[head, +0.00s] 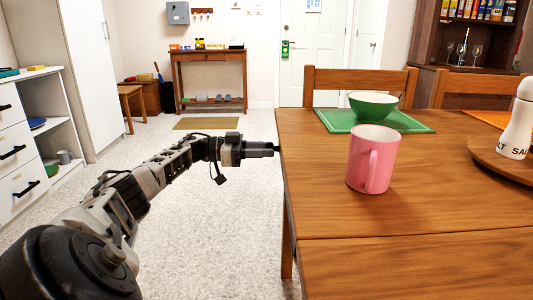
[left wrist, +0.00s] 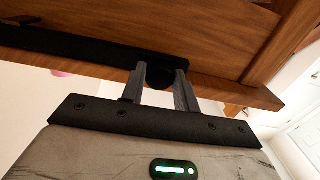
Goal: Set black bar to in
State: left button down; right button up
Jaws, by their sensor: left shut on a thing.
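The black bar (left wrist: 85,46) shows in the left wrist view as a long dark strip along the wooden table's underside. Its rounded dark end lies between the fingers of my left gripper (left wrist: 161,82), which is shut on it. In the head view my left gripper (head: 262,149) is at the table's left edge, with its fingertips close to the edge. The bar cannot be made out in the head view, and how far it sticks out is hard to tell. My right gripper is not in view.
The wooden table (head: 450,235) fills the right side. On it are a pink mug (head: 368,165), a green bowl (head: 373,106) on a green mat (head: 330,122), and a salt shaker (head: 515,125) on a round board. Open carpet (head: 200,240) lies left of the table.

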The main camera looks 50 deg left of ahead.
pick_arm(q)
jog(key=shift+a+r, duration=0.15)
jog(key=shift+a, duration=0.1)
jog(key=c, duration=1.1)
grip_release()
jog(key=shift+w, duration=0.1)
jog(key=shift+b+v, duration=0.45)
jog(key=shift+v, duration=5.55)
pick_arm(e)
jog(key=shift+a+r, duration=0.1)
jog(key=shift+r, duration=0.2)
pick_arm(q)
jog(key=shift+d, duration=0.1)
